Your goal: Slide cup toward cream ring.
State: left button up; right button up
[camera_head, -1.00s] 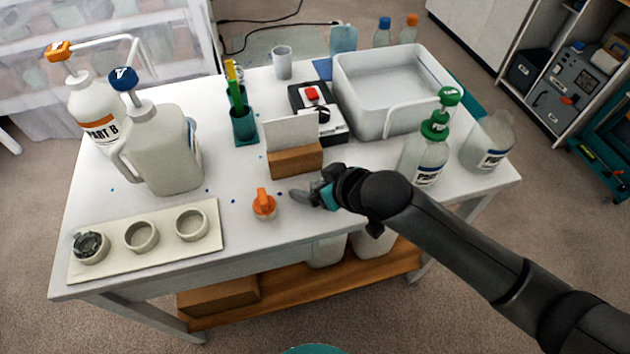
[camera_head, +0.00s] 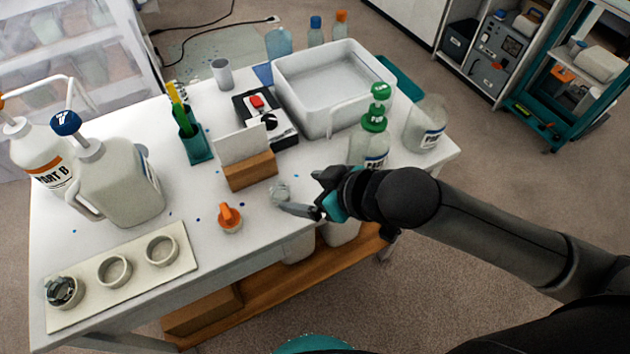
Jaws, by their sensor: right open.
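A small clear cup (camera_head: 280,191) stands on the white table, in front of the wooden card block. My right gripper (camera_head: 300,207) is open, low over the table on the near right side of the cup. I cannot tell whether a finger touches the cup. A cream board (camera_head: 130,285) at the front left carries cream rings: a right one (camera_head: 162,250), a middle one (camera_head: 114,271), and a left one holding a dark-looking clear cup (camera_head: 63,292). The right and middle rings look empty. My left gripper is out of view.
An orange-topped piece (camera_head: 229,218) stands between the clear cup and the board. The wooden block (camera_head: 250,171) with a white card is behind. Part B (camera_head: 42,160) and a large jug (camera_head: 115,185) stand left, a green-pump bottle (camera_head: 371,145) right.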

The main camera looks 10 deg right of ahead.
jog(key=shift+v, duration=1.15)
jog(key=s+d+f+m+g+h, duration=0.4)
jog(key=s+d+f+m+h, duration=0.25)
jog(key=s+d, duration=0.45)
jog(key=s+f+g, duration=0.1)
jog(key=s+f, duration=0.2)
jog(key=f, duration=2)
jog(key=s+d+f+g, duration=0.1)
jog(key=s+f, duration=1.2)
jog(key=s, duration=0.2)
jog(key=shift+s+d+f+n, duration=0.3)
jog(key=shift+d+f+n, duration=0.05)
jog(key=shift+d+n, duration=0.1)
